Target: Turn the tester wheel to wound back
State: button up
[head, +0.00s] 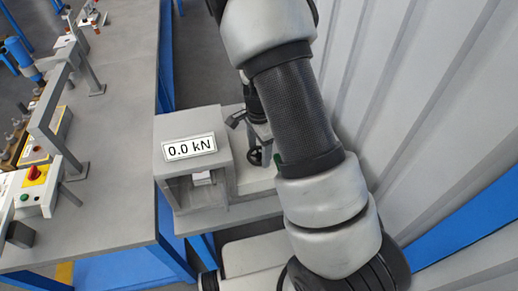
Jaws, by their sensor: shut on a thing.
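The tester is a grey box (162,158) with a display reading "0.0 kN" (190,147) on its top. It stands on a small grey bench, and its front is open, with a small white block (202,178) inside. A small dark wheel (254,157) sits at its right side. My gripper (258,138) is at this wheel, shut on it, and comes down from above. My arm hides part of the gripper and the area right of the wheel. No mark of the wheel's turn can be read.
A long grey workbench (118,170) with fixtures, a control box with a red knob (35,174) and metal posts is on the left. A corrugated white wall (420,100) stands close on the right of my arm.

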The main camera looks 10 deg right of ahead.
aim_at(259, 155)
jog(key=shift+w, duration=0.1)
jog(key=o, duration=1)
jog(key=shift+o, duration=0.2)
jog(key=shift+r, duration=0.15)
notch_tip(259, 155, up, 17)
jog(key=p, duration=0.1)
jog(key=shift+r, duration=0.1)
